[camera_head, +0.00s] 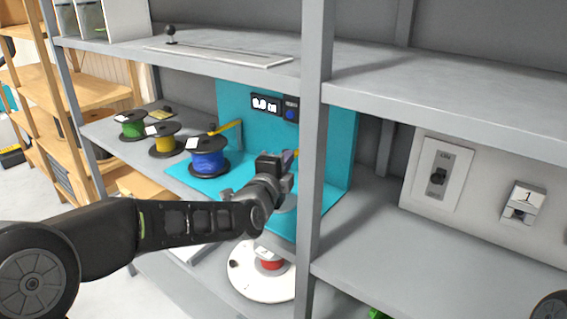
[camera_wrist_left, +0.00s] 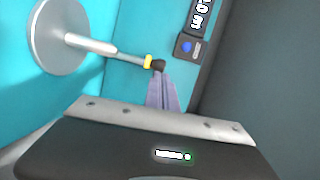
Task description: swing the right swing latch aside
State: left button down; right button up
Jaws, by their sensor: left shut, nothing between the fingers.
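My left gripper (camera_head: 288,160) reaches in front of the teal panel, its fingers together and empty. A small yellow piece (camera_head: 297,154), which looks like part of the right swing latch, shows just beyond the fingertips and is mostly hidden. In the left wrist view a grey rod comes out of a round grey disc (camera_wrist_left: 58,36) and ends in a yellow band (camera_wrist_left: 147,62) and a black tip. The shut purple-grey fingers (camera_wrist_left: 160,78) point at this tip, touching or very close; I cannot tell which. My right gripper is out of view.
A grey shelf post (camera_head: 313,130) stands just right of my left gripper. A blue reel (camera_head: 208,160), a yellow reel and a green reel stand to the left. Another yellow bar (camera_head: 228,127) is behind the blue reel. A display (camera_head: 265,104) is on the teal panel.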

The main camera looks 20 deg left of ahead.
pick_arm(q)
jog(key=shift+a, duration=0.1)
dwell(0.3)
jog(key=shift+a, duration=0.3)
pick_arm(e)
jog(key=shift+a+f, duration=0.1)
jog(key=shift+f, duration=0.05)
